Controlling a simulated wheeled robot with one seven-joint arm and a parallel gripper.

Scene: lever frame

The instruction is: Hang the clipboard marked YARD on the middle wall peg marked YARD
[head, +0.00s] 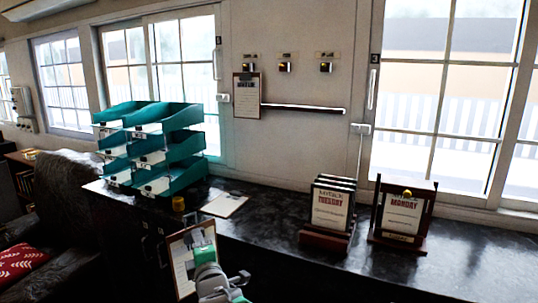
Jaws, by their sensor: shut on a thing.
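A brown clipboard with a white sheet (180,262) is upright and slightly tilted at the lower middle, in front of the counter. My gripper (203,246) is shut on its right side; the fingertips are largely hidden. The writing on this clipboard is too small to read. Three wall pegs show above the counter. The middle peg (285,67) is bare, with a small label above it that I cannot read. The right peg (326,67) is also bare. Another clipboard (247,95) hangs beneath the left peg (248,67). My gripper is well below and left of the middle peg.
Teal stacked trays (165,145) stand on the dark counter (270,215), left. A flat board with paper (225,204) lies beside them. A TUESDAY stand (329,212) and a MONDAY stand (402,215) stand at right. A dark rail (305,108) crosses the wall below the pegs.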

